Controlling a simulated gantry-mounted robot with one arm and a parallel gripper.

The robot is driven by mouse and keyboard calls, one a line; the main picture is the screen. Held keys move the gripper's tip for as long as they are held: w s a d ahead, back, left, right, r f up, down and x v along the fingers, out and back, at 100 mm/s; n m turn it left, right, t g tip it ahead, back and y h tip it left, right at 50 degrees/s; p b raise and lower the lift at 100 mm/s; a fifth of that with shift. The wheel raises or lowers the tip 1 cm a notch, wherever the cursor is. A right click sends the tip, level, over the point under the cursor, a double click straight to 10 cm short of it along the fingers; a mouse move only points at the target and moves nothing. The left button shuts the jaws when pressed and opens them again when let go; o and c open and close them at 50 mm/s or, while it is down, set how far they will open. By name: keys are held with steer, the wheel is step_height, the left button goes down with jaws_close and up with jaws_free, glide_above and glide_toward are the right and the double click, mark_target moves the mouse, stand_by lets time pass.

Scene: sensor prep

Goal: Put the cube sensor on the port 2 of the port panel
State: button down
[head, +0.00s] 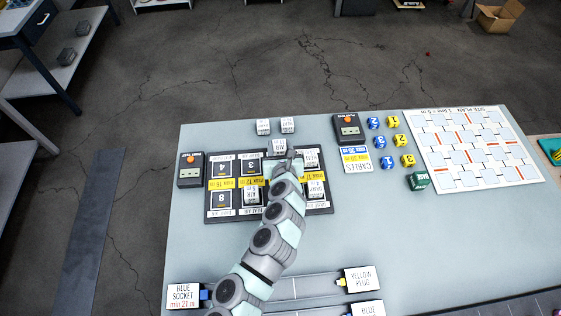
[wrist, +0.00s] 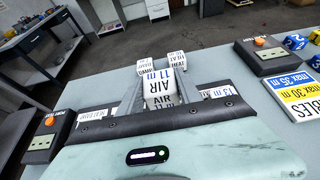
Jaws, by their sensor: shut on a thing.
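My gripper (head: 281,158) is shut on a white cube sensor (head: 279,146) at the far edge of the port panel (head: 208,217). In the wrist view the held cube (wrist: 162,84) reads "AIR 11 m" and sits between the two fingers. Other white cubes sit on the panel at the near left (head: 251,195), far right (head: 311,158) and near right (head: 316,190). My arm covers the panel's middle, so port 2's number is hidden. The held cube's height is unclear.
Two loose white cubes (head: 263,127) (head: 288,125) stand just beyond the panel. Dark boxes with orange buttons stand left (head: 190,170) and right (head: 348,127). A cable card (head: 356,160), blue and yellow number pieces and a green cube (head: 418,181) lie right. Plug blocks (head: 358,280) are nearer.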

steer(key=shift+d+f+b, duration=0.1)
steer(key=shift+f+b, duration=0.55)
steer(key=shift+f, duration=2.9)
steer(key=shift+f, duration=0.15)
steer(key=c, duration=0.8)
jaws_free()
steer(key=shift+r, duration=0.25)
steer(key=p+v, duration=0.1)
steer(key=v, duration=1.1)
steer(key=shift+f, duration=0.1)
